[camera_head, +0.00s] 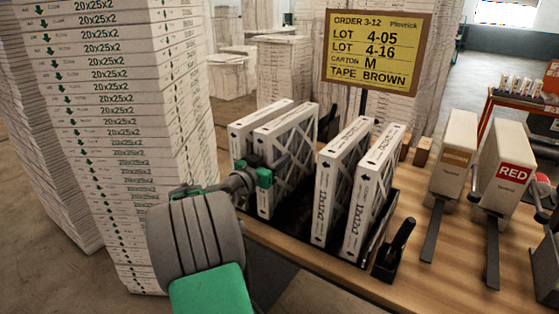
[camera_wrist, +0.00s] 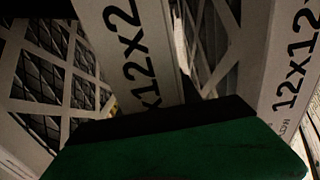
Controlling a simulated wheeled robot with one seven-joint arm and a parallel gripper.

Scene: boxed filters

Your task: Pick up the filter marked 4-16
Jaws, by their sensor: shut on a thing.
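White boxed filters with lattice faces stand upright in a dark rack (camera_head: 288,243), a pair on the left and a pair on the right. My gripper (camera_head: 256,173) is at the front edge of the left pair, shut on what looks like the second filter from the left (camera_head: 285,160). In the wrist view, a spine reading 12x12x2 (camera_wrist: 135,50) rises behind the green gripper part (camera_wrist: 185,150). The right pair includes a third filter (camera_head: 338,185) and a rightmost filter (camera_head: 372,195). I cannot read a 4-16 mark on any filter; the fingers' contact is partly hidden.
A yellow order sign (camera_head: 375,50) lists lots 4-05 and 4-16. Tall box stacks (camera_head: 125,110) stand left, close to my arm. A black holder (camera_head: 393,255) and tape dispensers (camera_head: 503,165) are to the right on the wooden bench (camera_head: 335,270).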

